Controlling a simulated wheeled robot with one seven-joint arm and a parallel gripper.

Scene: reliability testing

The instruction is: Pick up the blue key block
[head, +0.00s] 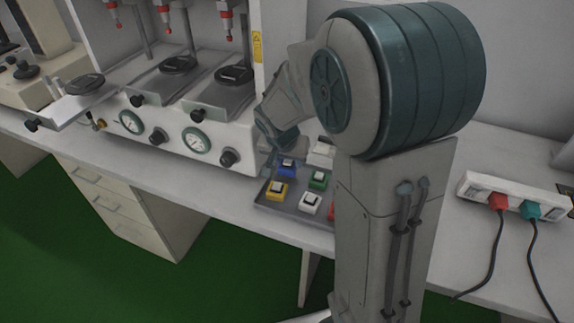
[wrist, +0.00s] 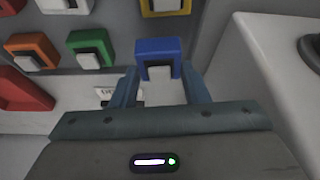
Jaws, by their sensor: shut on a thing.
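The blue key block (wrist: 158,46) is a blue frame with a pale grey key, at top centre in the wrist view. My gripper (wrist: 160,70) has a finger on each side of its near end and is shut on it. In the head view the blue key block (head: 286,165) shows at the tray's back left, just below my wrist. The fingers are hard to make out there. I cannot tell whether the block touches the tray or is slightly raised.
The grey tray (head: 262,205) also holds a yellow block (head: 276,191), a green block (head: 319,180), white blocks (head: 310,203) and a red block (head: 333,211). An orange block (wrist: 32,48) shows in the wrist view. A white gauge machine (head: 165,137) stands close left. A power strip (head: 515,195) lies right.

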